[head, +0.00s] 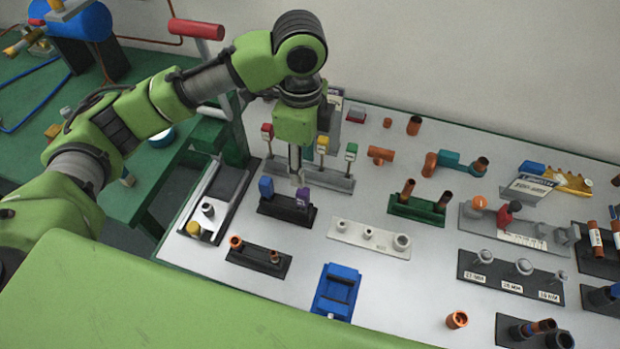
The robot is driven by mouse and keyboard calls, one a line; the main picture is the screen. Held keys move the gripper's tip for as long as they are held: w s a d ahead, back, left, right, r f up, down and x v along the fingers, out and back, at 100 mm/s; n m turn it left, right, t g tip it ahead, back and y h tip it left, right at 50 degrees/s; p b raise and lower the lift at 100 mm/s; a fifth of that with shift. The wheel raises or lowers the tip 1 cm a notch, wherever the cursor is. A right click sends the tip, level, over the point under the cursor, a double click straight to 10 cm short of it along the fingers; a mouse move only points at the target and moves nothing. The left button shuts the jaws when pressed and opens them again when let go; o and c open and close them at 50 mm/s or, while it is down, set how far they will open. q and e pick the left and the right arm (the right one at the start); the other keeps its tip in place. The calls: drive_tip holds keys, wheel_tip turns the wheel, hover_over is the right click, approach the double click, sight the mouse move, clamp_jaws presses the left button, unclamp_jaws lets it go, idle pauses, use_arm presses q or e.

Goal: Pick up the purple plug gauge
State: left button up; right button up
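The purple plug gauge (303,197) stands in the right end of a black holder (285,212) on the white table. A blue block (265,186) stands at the holder's left end. My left gripper (296,177) reaches down from above, its tips just above and behind the purple gauge in the picture. I see the gripper edge-on, so I cannot tell whether it is open or whether it touches the gauge. The gauge appears upright in its holder. My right gripper is not in view.
A rack with red, yellow and green-topped pieces (325,175) stands close behind the gripper. A white holder (368,238) with grey fittings is to the right, a green holder (416,208) beyond it. A blue tool (337,291) lies in front.

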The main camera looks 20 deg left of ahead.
sight(303, 190)
use_arm(q)
drive_tip(key=shift+w+f, duration=0.35)
drive_tip(key=shift+f, duration=0.25)
drive_tip(key=f, duration=0.4)
drive_tip(key=f+p, duration=0.1)
drive_tip(key=f, duration=0.1)
drive_tip(key=shift+s+f, duration=0.35)
drive_tip(key=shift+f, duration=0.25)
drive_tip(key=f+p, duration=0.1)
drive_tip(key=f, duration=0.3)
drive_tip(key=shift+a+f, duration=0.1)
drive_tip(key=shift+a, duration=0.1)
drive_tip(key=shift+w+f, duration=0.15)
drive_tip(key=shift+f, duration=0.35)
drive_tip(key=c, duration=1)
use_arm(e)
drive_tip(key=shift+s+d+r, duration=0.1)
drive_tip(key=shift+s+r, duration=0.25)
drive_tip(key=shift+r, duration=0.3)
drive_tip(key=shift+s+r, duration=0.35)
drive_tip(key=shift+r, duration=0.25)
